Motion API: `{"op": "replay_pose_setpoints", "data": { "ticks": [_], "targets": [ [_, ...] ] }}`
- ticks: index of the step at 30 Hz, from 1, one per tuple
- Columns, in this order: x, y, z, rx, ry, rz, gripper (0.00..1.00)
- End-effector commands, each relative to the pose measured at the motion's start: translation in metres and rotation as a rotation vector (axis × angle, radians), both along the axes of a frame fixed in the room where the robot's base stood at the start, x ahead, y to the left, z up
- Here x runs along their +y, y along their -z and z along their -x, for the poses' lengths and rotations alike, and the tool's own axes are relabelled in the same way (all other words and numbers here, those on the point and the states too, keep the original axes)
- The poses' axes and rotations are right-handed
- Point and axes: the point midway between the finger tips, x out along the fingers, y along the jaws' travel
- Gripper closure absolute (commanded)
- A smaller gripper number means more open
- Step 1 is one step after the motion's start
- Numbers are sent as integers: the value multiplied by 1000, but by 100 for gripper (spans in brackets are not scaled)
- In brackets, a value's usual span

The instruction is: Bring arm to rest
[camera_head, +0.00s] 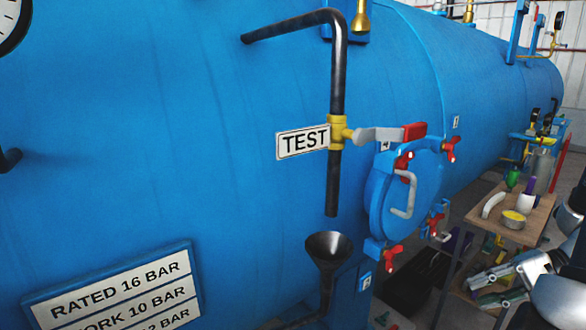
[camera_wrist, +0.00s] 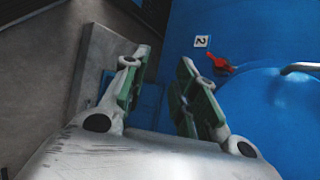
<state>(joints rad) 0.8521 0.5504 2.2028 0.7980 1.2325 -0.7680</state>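My gripper (camera_head: 474,290) is at the lower right of the head view, low beside the small wooden table, with part of my arm at the right edge. In the wrist view my gripper (camera_wrist: 162,68) has its two green-padded fingers apart with nothing between them. The blue autoclave (camera_head: 180,120) fills most of the head view. Its round side hatch (camera_head: 382,205) with red clamps and a grey handle is to the left of my gripper, clearly apart from it. In the wrist view a red clamp (camera_wrist: 222,64) shows beyond the fingers.
The wooden table (camera_head: 530,228) holds a yellow-topped tin (camera_head: 513,218), a white curved piece (camera_head: 493,204) and bottles. A black funnel (camera_head: 328,248) stands below the test pipe (camera_head: 338,80). A dark case (camera_head: 415,280) lies on the floor below the hatch.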

Motion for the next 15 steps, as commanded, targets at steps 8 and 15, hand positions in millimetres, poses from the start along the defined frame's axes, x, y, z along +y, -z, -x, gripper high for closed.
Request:
{"op": "replay_pose_setpoints", "data": {
  "ticks": [8, 15],
  "targets": [
    [2, -67, 54, 252, -150, 479, 71],
    [4, -130, 64, 93, -246, 872, 71]
  ]
}}
